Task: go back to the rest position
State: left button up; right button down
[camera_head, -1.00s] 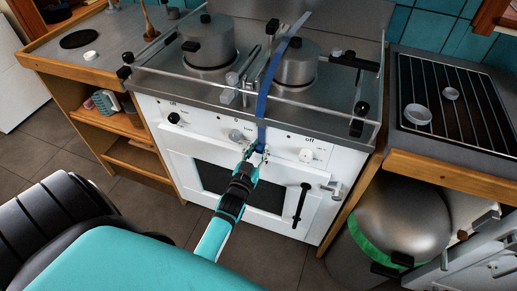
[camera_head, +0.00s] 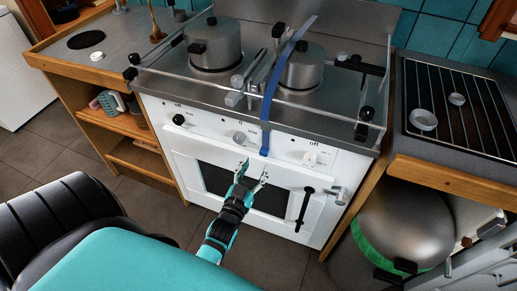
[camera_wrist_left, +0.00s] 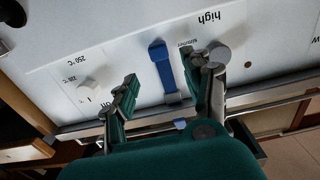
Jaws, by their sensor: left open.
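My left gripper (camera_head: 254,172) is open and empty in front of the white oven door (camera_head: 291,203), just below the front end of a blue strap (camera_head: 271,88). The strap runs over the stove top and hangs down its front panel. In the left wrist view, my left gripper's fingers (camera_wrist_left: 159,82) are spread, and the blue strap's end (camera_wrist_left: 162,62) shows between them against the panel. Whether they touch the panel cannot be told. My right gripper is not in view.
Two metal pots (camera_head: 213,44) and (camera_head: 303,66) stand on the stove behind a front rail. Knobs (camera_head: 311,158) stick out of the panel, and a black handle (camera_head: 304,209) is on the oven door. A wooden counter (camera_head: 62,49) is at left, a metal drum (camera_head: 405,223) at right. Tiled floor shows in front.

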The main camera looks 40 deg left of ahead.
pick_arm(q)
jog(key=shift+s, duration=0.2)
jog(key=shift+d, duration=0.1)
jog(key=s+d+f+m+g+h, duration=0.1)
jog(key=s+d+f+g, duration=0.25)
jog(key=f, duration=0.65)
jog(key=s+d+f+m+g+h, duration=0.1)
jog(key=s+d+f+g+h, duration=0.15)
jog(key=s+f, duration=0.45)
jog(key=s+d+f+m+g+h, duration=0.1)
jog(key=s+d+f+g, duration=0.15)
jog(key=f, duration=0.95)
jog(key=s+f+m+g, duration=0.1)
jog(key=s+f+g, duration=0.3)
jog(key=s, duration=0.8)
jog(key=s+a+f+m+g, duration=0.1)
jog(key=s+f+g, duration=0.3)
jog(key=s+f, duration=0.5)
jog(key=s, duration=0.3)
jog(key=shift+s+a, duration=0.2)
jog(key=shift+s, duration=0.05)
